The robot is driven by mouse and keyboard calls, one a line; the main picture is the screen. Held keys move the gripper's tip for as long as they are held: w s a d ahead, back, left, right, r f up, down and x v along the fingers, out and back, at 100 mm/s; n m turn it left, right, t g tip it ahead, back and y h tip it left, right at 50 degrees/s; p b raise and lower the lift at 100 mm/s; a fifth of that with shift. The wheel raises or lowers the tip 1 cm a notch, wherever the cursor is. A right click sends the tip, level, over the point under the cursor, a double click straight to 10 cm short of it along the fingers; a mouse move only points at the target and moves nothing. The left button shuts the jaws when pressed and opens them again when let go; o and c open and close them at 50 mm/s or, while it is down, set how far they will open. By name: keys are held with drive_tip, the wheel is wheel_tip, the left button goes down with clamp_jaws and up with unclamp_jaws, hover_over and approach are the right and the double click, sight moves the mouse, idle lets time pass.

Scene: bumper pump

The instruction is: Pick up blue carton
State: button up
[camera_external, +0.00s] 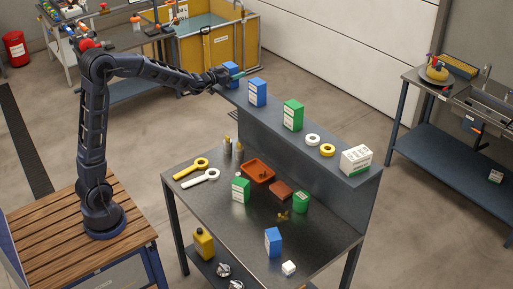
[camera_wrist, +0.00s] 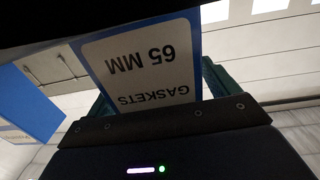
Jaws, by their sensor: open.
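A blue carton (camera_external: 231,67) stands at the far left end of the raised shelf. My gripper (camera_external: 232,77) is open and right at this carton. In the wrist view the carton's label (camera_wrist: 150,62), reading "GASKETS 65 MM" upside down, fills the space between the teal fingers of my gripper (camera_wrist: 160,88). I cannot tell whether the fingers touch it. A second blue carton (camera_external: 257,92) stands further along the shelf, and a blue carton also shows at the left of the wrist view (camera_wrist: 28,105). A third blue carton (camera_external: 273,241) stands on the bench's lower top.
The shelf (camera_external: 330,174) also holds a green carton (camera_external: 293,115), a white and a yellow ring, and a white-green box (camera_external: 356,159). The bench top (camera_external: 215,215) below carries wrenches, an orange tray (camera_external: 258,181), green cartons and small parts.

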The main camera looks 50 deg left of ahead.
drive_tip(key=shift+c, duration=0.2)
drive_tip(key=c, duration=1.1)
